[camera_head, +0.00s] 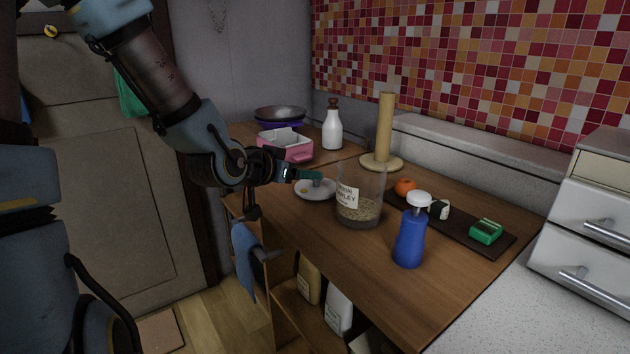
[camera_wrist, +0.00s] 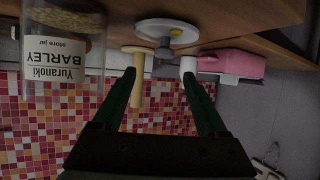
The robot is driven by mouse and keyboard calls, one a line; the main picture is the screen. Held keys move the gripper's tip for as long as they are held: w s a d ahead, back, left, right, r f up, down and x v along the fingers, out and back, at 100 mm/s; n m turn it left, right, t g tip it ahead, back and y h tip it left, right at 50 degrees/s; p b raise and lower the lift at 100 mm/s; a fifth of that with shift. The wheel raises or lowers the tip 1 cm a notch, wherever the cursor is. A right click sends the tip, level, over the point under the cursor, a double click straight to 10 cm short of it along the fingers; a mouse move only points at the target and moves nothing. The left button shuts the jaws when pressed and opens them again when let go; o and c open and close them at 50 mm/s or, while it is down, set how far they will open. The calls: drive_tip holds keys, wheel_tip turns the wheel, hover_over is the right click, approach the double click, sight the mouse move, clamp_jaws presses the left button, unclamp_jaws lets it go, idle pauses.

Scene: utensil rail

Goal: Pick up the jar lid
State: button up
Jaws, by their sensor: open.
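The jar lid (camera_head: 312,191) is a pale round disc with a grey knob, lying knob up on the wooden counter just left of the glass jar. My gripper (camera_head: 312,175) is right over it in the head view, its dark green fingers beside the knob; touching or apart I cannot tell. In the wrist view, which is upside down, the lid (camera_wrist: 181,34) shows beyond the fingertips and between them. My gripper (camera_wrist: 159,74) is open, with nothing between its fingers there. The glass jar (camera_head: 361,196) holds barley and has no lid on; its label shows in the wrist view (camera_wrist: 56,60).
A pink container (camera_head: 285,147) and a white bottle (camera_head: 332,130) stand behind the lid, with a wooden roll holder (camera_head: 386,130) to the right. A blue bottle (camera_head: 410,240) stands in front. A dark board (camera_head: 460,228) bears small items. A blue cloth (camera_head: 244,262) hangs at the counter's left edge.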

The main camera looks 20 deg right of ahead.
sight(316, 183)
drive_tip(key=shift+w+d+f+p, duration=0.1)
drive_tip(key=shift+d+f+p, duration=0.2)
drive_tip(key=shift+p, duration=0.5)
drive_tip(key=shift+f+x, duration=0.2)
drive_tip(key=shift+x, duration=0.95)
drive_tip(key=shift+w+a+p+x, duration=0.15)
drive_tip(key=shift+p+x, duration=0.15)
drive_tip(key=shift+x, duration=1.2)
drive_tip(key=shift+w+a+p+x, duration=0.1)
drive_tip(key=shift+w+p+x, duration=0.15)
drive_tip(key=shift+x, duration=1.2)
drive_tip(key=shift+s, duration=0.1)
clamp_jaws()
